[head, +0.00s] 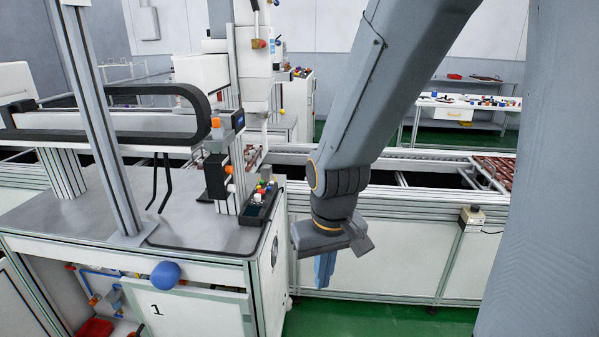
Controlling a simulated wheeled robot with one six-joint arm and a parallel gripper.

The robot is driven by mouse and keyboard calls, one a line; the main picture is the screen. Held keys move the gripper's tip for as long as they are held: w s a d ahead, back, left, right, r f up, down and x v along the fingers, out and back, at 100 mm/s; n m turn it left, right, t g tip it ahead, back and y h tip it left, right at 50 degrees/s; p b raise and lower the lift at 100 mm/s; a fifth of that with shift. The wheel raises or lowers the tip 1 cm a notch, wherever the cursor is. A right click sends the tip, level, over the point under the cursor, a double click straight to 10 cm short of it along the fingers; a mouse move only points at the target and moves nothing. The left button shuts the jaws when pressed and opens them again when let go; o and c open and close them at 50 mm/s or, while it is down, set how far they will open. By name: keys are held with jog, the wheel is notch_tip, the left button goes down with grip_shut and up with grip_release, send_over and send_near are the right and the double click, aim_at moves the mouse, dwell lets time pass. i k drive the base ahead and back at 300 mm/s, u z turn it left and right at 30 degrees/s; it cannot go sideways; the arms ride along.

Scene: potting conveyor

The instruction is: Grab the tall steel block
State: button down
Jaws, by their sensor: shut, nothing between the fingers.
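A small upright grey block (266,172), which looks like the tall steel block, stands near the back right corner of the grey-topped workstation, just behind a small control box with coloured buttons. Its lower part is hidden by the box. My gripper (325,272) points down with its blue fingers shut and empty. In the picture it is to the right of the workstation and lower than the block, in front of the conveyor's side panel. It is clear of the block.
Metal posts and a black cable chain (190,92) rise over the worktop. The conveyor frame (400,228) runs behind my arm. Green floor shows at lower right.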

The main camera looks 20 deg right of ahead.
aim_at(266, 170)
jog(key=z, duration=0.5)
jog(key=k, duration=0.65)
jog(key=z, duration=0.8)
jog(key=i, duration=1.7)
jog(key=u, duration=1.35)
jog(key=i, duration=0.6)
jog(key=u, duration=0.65)
